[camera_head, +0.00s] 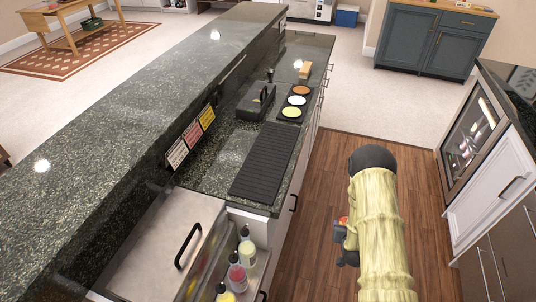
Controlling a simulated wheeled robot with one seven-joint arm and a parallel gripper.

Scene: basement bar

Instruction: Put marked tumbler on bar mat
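The black ribbed bar mat (268,160) lies flat on the lower dark stone counter, and its top is bare. I see no tumbler that I can make out. My arm in its pale yellow cover stands over the wooden floor, right of the counter. A dark part at its left side (348,246), with a small red-orange patch above it, may be my gripper. The arm hides most of it, so I cannot tell whether it is open or holds something. It is apart from the mat.
A black caddy (256,101) and a black tray with three round colored inserts (290,113) stand beyond the mat. A small wooden block (305,70) is farther back. A steel lid (160,245) and several bottles (237,277) are nearer. The raised bar ledge (130,105) runs along the left.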

